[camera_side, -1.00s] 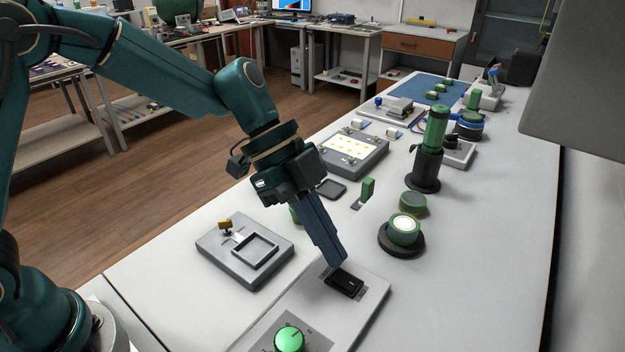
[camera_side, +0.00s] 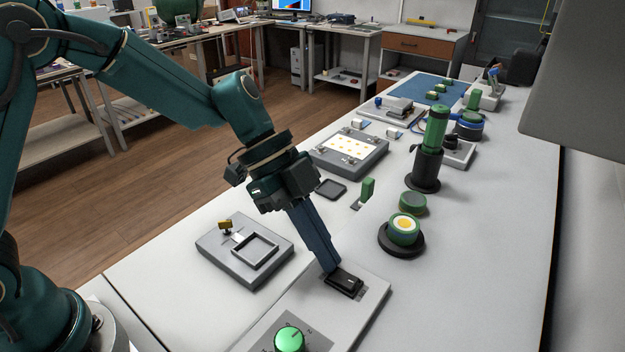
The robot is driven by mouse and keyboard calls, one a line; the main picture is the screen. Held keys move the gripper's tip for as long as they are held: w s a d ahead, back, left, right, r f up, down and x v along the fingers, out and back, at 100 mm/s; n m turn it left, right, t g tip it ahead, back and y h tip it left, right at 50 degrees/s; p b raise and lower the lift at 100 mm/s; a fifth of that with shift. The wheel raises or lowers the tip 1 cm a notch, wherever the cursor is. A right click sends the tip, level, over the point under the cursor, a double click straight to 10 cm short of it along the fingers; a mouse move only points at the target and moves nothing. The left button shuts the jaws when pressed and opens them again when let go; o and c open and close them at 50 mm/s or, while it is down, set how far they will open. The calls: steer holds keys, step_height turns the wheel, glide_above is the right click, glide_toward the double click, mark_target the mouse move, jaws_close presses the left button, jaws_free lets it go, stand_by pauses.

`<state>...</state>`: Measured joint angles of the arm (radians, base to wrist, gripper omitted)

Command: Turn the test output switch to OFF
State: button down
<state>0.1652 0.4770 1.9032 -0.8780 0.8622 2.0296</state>
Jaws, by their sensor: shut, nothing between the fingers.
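The test output switch is a black rocker (camera_side: 345,283) on a light grey panel (camera_side: 366,311) at the lower middle of the side view. My gripper (camera_side: 331,268) is shut and empty, pointing down. Its fingertips are at the far left end of the rocker and appear to touch it or hover just over it; I cannot tell which. The fingertips hide part of that end. Any ON or OFF marking is too small to read.
A green knob (camera_side: 289,340) sits on the same panel, nearer the camera. A grey fixture with a square frame (camera_side: 254,252) lies to the left. A round green and black lamp unit (camera_side: 403,232) stands to the right, with a black-based green cylinder (camera_side: 433,145) behind it.

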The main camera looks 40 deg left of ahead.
steer(key=shift+a+r, duration=0.15)
steer(key=shift+r, duration=0.6)
steer(key=r, duration=0.2)
steer(key=a+r, duration=0.1)
steer(key=r, duration=0.1)
steer(key=a+r, duration=0.5)
steer(key=a, duration=0.2)
steer(key=shift+a, duration=0.35)
